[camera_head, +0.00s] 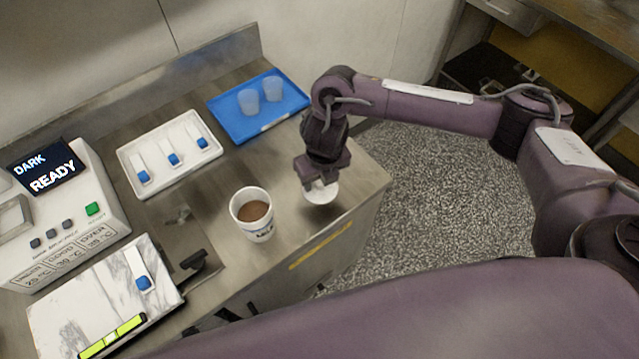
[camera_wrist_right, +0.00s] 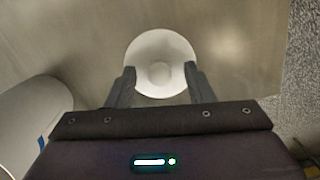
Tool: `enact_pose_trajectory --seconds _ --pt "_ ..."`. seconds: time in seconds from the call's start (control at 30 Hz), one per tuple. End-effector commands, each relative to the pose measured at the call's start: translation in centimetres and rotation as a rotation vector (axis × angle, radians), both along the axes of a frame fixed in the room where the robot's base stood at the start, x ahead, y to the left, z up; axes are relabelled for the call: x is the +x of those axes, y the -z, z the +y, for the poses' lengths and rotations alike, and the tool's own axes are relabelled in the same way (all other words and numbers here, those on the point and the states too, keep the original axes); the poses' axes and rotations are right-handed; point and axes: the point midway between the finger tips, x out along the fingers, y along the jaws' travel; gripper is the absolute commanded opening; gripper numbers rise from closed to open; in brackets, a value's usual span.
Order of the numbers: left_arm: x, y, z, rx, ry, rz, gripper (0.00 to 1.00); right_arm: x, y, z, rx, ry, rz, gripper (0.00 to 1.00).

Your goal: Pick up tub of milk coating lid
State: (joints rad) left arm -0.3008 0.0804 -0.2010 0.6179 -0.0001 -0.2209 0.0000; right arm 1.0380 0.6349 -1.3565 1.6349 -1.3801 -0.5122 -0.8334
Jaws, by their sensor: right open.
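The tub of milk coating (camera_head: 258,228) is a white cup with brown contents, standing open on the steel counter. Its side also shows at the left of the right wrist view (camera_wrist_right: 30,125). A round white lid (camera_head: 322,192) with a central knob lies to the right of the tub, and it shows in the right wrist view (camera_wrist_right: 160,52). My right gripper (camera_head: 318,184) points down over the lid. In the right wrist view its two fingers (camera_wrist_right: 160,80) are apart, one on each side of the lid's near part. Contact cannot be told. My left gripper is not in view.
A blue tray (camera_head: 285,124) with two clear cups (camera_head: 249,101) stands at the back. A white tray (camera_head: 130,158) holds several blue-ended pieces. A machine reading DARK READY (camera_head: 90,190) and a marble slab (camera_head: 75,300) are at left. The counter's right edge is near the lid.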

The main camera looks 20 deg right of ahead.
Motion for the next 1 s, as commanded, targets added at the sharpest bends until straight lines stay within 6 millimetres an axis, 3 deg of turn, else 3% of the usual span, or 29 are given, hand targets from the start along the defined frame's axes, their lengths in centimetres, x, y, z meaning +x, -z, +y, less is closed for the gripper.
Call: enact_pose_trajectory --seconds 0.1,0.23,0.6,1.0 --pt "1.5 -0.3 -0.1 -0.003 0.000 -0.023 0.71 0.0 0.3 0.0 0.001 0.000 0.000 0.48" --pt "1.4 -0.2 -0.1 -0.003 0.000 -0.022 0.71 0.0 0.3 0.0 0.001 0.000 0.000 0.48" --pt "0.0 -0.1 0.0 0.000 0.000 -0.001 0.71 0.0 0.3 0.0 0.000 0.000 0.000 0.01" --pt "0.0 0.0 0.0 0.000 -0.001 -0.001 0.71 0.0 -0.1 0.0 0.001 -0.001 -0.001 0.01"
